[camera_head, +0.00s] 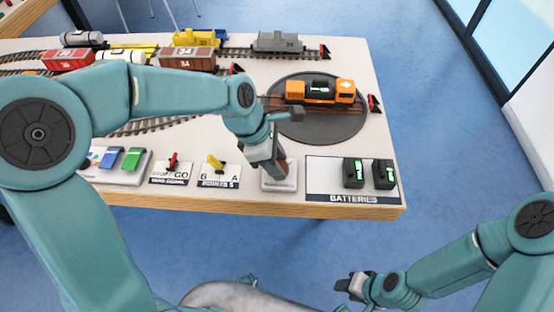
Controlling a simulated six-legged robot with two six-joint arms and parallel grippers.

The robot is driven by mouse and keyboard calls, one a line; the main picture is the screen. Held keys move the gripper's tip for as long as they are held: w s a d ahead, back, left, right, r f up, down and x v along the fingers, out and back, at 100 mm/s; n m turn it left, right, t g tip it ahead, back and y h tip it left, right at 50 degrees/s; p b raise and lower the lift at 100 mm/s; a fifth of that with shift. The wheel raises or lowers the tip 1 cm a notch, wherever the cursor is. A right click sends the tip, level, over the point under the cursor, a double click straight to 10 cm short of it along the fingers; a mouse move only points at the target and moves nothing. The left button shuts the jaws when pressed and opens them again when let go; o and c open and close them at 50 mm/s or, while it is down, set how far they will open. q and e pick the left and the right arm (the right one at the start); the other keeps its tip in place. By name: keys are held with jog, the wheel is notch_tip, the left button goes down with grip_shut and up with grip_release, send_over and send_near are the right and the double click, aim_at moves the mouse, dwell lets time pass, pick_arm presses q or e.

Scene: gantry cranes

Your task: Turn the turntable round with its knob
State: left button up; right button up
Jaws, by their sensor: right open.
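The turntable (318,129) is a dark grey disc at the right of the layout. An orange and black locomotive (345,91) stands on it, lying roughly left to right. A small white control base (288,184) sits at the table's front edge, between the yellow lever and the batteries panel. My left gripper (277,168) points down right over this base and hides what is on top, so the knob cannot be made out. Whether its jaws are shut on anything is unclear. My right gripper (350,285) is open and empty, low in front of the table.
To the left of the base are a yellow lever (216,165) and a red lever (173,162) on labelled plates. To the right, two black batteries (368,174) stand on the batteries panel (325,182). Several wagons, such as the brown one (187,59), stand on the tracks behind.

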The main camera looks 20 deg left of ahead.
pick_arm(q)
jog(key=shift+c, duration=0.7)
jog(key=m+g+p, duration=0.1)
jog(key=m+p, duration=0.2)
jog(key=shift+r, duration=0.15)
jog(key=m+g+p, duration=0.1)
jog(key=m+p, duration=0.1)
jog(key=m, duration=0.1)
jog(key=m+g+p, duration=0.1)
jog(key=m+p, duration=0.1)
jog(key=m, duration=0.1)
jog(key=shift+w, duration=0.2)
jog(key=m+g+p, duration=0.1)
jog(key=m, duration=0.1)
jog(key=m+y+p, duration=0.1)
jog(key=m, duration=0.1)
jog(key=shift+w+d+g+y, duration=0.1)
jog(key=shift+d+g+y, duration=0.05)
jog(key=shift+g+y, duration=0.2)
jog(key=m+g+y+p, duration=0.1)
jog(key=m, duration=0.3)
jog(key=shift+f, duration=0.2)
jog(key=shift+m+p, duration=0.3)
jog(key=shift+m, duration=0.1)
jog(key=shift+y, duration=0.25)
